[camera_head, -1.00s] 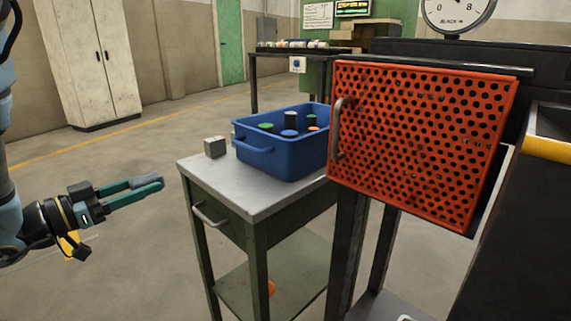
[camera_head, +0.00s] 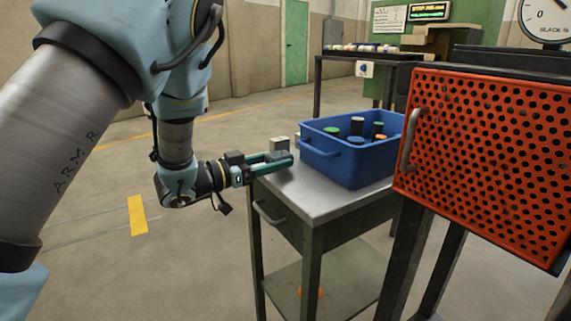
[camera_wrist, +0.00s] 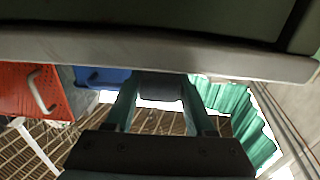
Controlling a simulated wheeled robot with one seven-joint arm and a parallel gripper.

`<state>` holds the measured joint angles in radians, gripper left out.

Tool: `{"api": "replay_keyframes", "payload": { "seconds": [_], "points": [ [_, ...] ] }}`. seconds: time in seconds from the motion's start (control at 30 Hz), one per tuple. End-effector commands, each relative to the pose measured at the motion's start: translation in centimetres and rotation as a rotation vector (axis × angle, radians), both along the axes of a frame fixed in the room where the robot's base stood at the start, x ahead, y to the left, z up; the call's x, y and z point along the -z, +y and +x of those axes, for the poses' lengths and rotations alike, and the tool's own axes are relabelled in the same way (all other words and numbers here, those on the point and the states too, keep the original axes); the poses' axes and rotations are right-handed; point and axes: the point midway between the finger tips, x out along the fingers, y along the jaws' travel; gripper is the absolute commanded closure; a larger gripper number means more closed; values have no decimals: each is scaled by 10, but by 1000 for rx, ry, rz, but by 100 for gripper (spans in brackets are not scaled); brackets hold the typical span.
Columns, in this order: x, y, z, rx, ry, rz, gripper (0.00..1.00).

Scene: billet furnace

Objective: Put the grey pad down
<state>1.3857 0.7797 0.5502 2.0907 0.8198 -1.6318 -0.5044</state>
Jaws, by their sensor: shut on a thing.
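My gripper (camera_head: 284,159) is at the left edge of the grey tabletop (camera_head: 322,190), its fingers reaching to the right over or beside that edge. It is shut on the grey pad (camera_wrist: 160,86), which sits between the teal fingertips in the wrist view. In the head view the fingers mostly hide the pad. The tabletop's edge (camera_wrist: 90,50) crosses the wrist view close to the pad. I cannot tell whether the pad touches the table.
A small grey metal block (camera_head: 279,143) stands just behind my gripper. A blue bin (camera_head: 350,167) with several coloured-top cylinders fills the table's back right. The red perforated door (camera_head: 485,165) stands at the right. The tabletop's front part is clear.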

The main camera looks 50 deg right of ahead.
Motion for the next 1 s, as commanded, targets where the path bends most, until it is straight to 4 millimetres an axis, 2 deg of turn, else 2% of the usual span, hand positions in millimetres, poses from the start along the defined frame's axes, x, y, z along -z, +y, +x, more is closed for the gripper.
{"api": "replay_keyframes", "payload": {
  "seconds": [0.17, 0.2, 0.27, 0.6, 0.63, 0.87, 1.0],
  "points": [
    [0, -30, -11, 5, -1, 0, 90],
    [11, -27, -10, 2, 0, 5, 90],
    [15, -27, -9, 1, 1, 3, 90],
    [18, -26, -9, 0, 1, 0, 90],
    [17, -26, -9, 1, 0, 0, 42],
    [17, -26, -9, 1, 0, 0, 16],
    [17, -26, -9, 1, 0, 0, 15]
  ]
}}
